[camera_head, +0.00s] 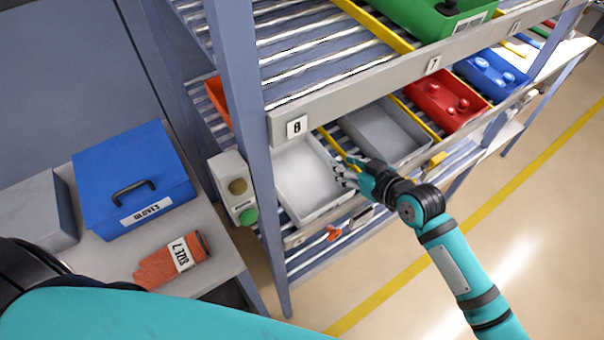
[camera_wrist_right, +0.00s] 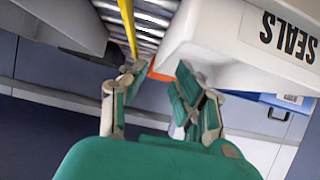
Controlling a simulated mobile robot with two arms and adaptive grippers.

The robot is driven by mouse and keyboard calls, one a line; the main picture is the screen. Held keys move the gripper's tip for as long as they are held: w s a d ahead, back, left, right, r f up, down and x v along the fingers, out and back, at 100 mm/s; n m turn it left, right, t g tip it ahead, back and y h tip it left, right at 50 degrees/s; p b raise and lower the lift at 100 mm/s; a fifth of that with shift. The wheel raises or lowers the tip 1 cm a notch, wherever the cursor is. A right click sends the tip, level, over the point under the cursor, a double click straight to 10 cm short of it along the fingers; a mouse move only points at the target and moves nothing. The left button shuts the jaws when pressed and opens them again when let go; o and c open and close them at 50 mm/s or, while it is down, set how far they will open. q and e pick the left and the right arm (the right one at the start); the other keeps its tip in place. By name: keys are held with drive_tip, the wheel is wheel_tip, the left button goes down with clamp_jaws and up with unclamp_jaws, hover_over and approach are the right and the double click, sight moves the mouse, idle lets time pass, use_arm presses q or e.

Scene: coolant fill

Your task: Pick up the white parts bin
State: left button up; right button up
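The white parts bin (camera_head: 310,181) sits empty on the lower shelf, left of a grey bin. In the right wrist view, the white bin (camera_wrist_right: 225,48) fills the upper right, with a label reading SEALS. My right gripper (camera_head: 347,173) is at the bin's right side, by its rim. In the right wrist view, its fingers (camera_wrist_right: 156,70) are spread apart, with the bin's near corner close to the right-hand fingertip. I cannot tell whether they touch. My left arm crosses the lower left of the head view; its gripper is out of view.
The grey bin (camera_head: 384,131), red bin (camera_head: 447,102) and blue bin (camera_head: 490,74) stand to the right. A yellow divider (camera_head: 333,143) runs beside the white bin. A shelf post (camera_head: 243,120) is at its left. A blue GLOVES box (camera_head: 150,165) stands on the left table.

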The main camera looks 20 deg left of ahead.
sight(327, 167)
drive_tip(key=shift+x, duration=1.1)
drive_tip(key=shift+w+a+f+p, duration=0.15)
drive_tip(key=shift+w+a+p, duration=0.2)
drive_tip(key=shift+a+p, duration=0.15)
drive_tip(key=x, duration=0.4)
drive_tip(key=shift+f+p, duration=0.1)
drive_tip(key=shift+p, duration=0.25)
drive_tip(key=shift+s, duration=0.1)
clamp_jaws()
